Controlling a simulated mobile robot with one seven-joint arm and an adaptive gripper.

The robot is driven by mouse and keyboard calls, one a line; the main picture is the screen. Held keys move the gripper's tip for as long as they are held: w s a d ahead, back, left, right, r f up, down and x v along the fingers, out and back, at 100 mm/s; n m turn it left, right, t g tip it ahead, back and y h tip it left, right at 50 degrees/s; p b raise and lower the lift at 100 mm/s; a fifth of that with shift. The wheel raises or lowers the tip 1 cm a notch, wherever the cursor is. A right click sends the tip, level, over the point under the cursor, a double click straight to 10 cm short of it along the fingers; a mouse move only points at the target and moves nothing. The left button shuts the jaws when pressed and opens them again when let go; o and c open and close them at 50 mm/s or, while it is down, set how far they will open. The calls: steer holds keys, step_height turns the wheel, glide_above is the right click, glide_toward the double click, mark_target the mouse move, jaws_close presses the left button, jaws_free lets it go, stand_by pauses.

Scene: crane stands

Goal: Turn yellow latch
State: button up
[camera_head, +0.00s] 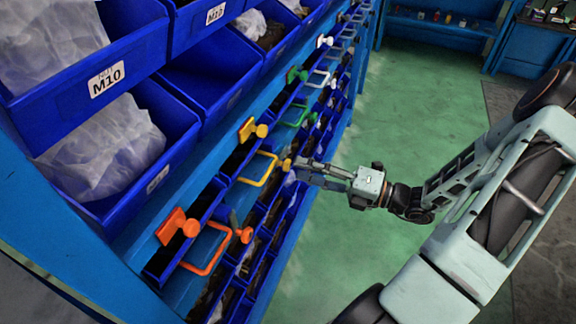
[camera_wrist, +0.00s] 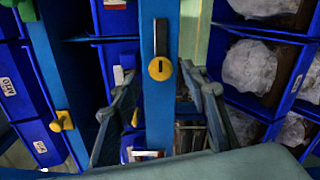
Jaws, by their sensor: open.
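In the head view, a yellow latch plate with a round knob (camera_head: 252,129) is on the blue rack, above a yellow loop handle (camera_head: 262,168). A smaller yellow knob (camera_head: 287,164) is at the right end of that handle, close to my fingertips. My gripper (camera_head: 300,168) reaches in from the right. In the wrist view, my gripper (camera_wrist: 160,78) is open, its fingers spread on either side of a blue post. A round yellow knob with a dark slot (camera_wrist: 160,69) is on this post, between the fingertips. I cannot tell whether they touch it.
An orange latch (camera_head: 178,225) and orange handle (camera_head: 207,250) are nearer on the rack; green and white ones are farther along. Blue bins (camera_head: 95,75) line the rack's top. Another yellow knob (camera_wrist: 62,121) is left in the wrist view. The green floor (camera_head: 400,100) is clear.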

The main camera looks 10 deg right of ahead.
mark_target(290, 166)
steer(key=x, duration=0.5)
jaws_close()
